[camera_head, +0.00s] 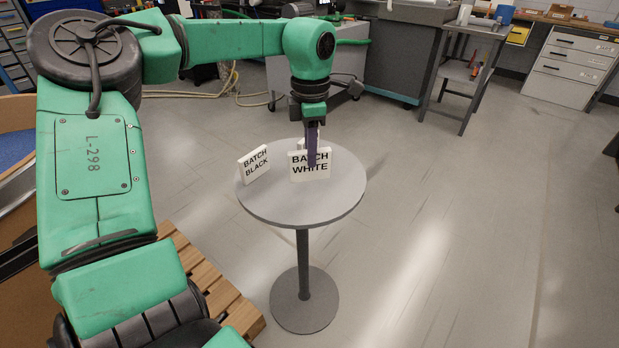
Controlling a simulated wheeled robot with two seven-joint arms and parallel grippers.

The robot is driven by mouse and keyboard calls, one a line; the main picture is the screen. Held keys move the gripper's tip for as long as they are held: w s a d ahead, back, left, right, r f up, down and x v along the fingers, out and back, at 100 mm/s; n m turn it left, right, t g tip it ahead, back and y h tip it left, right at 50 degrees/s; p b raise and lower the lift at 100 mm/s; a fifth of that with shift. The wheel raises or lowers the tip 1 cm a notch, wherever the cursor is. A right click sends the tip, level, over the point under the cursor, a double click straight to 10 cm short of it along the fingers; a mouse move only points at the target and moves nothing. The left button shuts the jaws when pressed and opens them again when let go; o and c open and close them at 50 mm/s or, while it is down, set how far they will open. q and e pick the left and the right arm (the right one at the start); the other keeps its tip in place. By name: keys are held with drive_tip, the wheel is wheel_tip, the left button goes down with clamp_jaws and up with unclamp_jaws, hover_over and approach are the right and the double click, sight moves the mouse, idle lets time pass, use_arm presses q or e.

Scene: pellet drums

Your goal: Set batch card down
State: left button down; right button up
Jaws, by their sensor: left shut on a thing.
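The white card reading "BATCH WHITE" (322,170) is upright over the middle of a small round grey table (292,212). My left gripper (312,160) points down from above, shut on this card, with a dark finger across its front. The card's lower edge is at or just above the tabletop; I cannot tell whether it touches. A second white card reading "BATCH BLACK" (254,164) stands upright and angled near the table's left edge, apart from the gripper. A small white piece shows behind the held card, mostly hidden. My right gripper is not in view.
The right and front parts of the tabletop are clear. A wooden pallet (222,297) lies on the floor at lower left. A grey stand (470,65) and a drawer cabinet (572,68) are at the back right. Open floor lies right of the table.

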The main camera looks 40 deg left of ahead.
sight(310, 179)
use_arm(q)
wheel_tip(310, 179, down, 7)
drive_tip(key=shift+r, duration=0.1)
drive_tip(key=shift+s, duration=0.1)
drive_tip(key=c, duration=0.8)
unclamp_jaws()
wheel_tip(310, 179, up, 12)
drive_tip(key=shift+r, duration=0.1)
